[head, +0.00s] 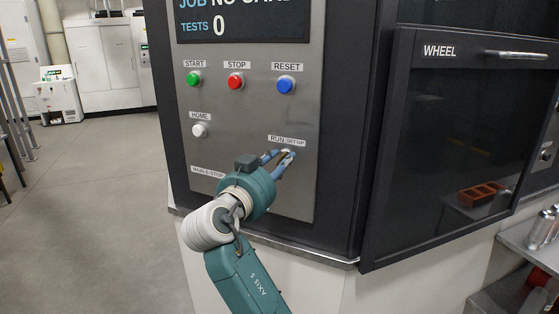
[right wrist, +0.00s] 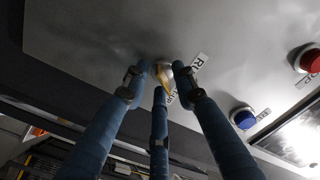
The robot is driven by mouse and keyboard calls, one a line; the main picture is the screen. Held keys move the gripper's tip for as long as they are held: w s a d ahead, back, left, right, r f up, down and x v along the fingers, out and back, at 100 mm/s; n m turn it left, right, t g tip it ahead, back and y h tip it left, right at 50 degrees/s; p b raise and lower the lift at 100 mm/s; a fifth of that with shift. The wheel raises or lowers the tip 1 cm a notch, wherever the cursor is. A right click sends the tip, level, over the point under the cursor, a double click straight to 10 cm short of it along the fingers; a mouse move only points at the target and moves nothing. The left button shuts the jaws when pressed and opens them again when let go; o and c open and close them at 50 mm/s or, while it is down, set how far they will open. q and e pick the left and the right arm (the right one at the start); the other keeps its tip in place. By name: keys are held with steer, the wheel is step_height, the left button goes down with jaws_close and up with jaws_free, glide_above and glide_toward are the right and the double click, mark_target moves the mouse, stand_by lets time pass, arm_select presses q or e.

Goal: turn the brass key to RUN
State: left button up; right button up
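The brass key (right wrist: 164,77) sits in a round switch on the grey control panel, beside the RUN SETUP label (head: 287,140). It shows between my fingers in the right wrist view; in the head view my fingers mostly hide it. My right gripper (head: 284,155) reaches the panel at the key switch. Its three blue fingers also show in the right wrist view (right wrist: 160,75), spread around the key with gaps beside it. I cannot tell whether any fingertip touches the key. The key's exact angle is unclear. My left gripper is out of view.
Above are the green START (head: 194,79), red STOP (head: 235,81) and blue RESET (head: 285,85) buttons. A white HOME button (head: 199,130) is left of the switch. The display (head: 246,20) reads TESTS 0. The dark WHEEL door (head: 455,150) stands right of the panel.

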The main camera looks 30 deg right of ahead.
jaws_close()
steer(key=shift+n+b, duration=0.35)
steer(key=shift+n, duration=0.65)
steer(key=n, duration=0.2)
steer(key=shift+n, duration=0.3)
steer(key=n, duration=0.3)
steer(key=shift+s+r+n, duration=0.1)
steer(key=shift+r+n, duration=0.05)
steer(key=shift+n, duration=0.15)
steer(key=shift+n+p, duration=0.8)
steer(key=shift+n, duration=1)
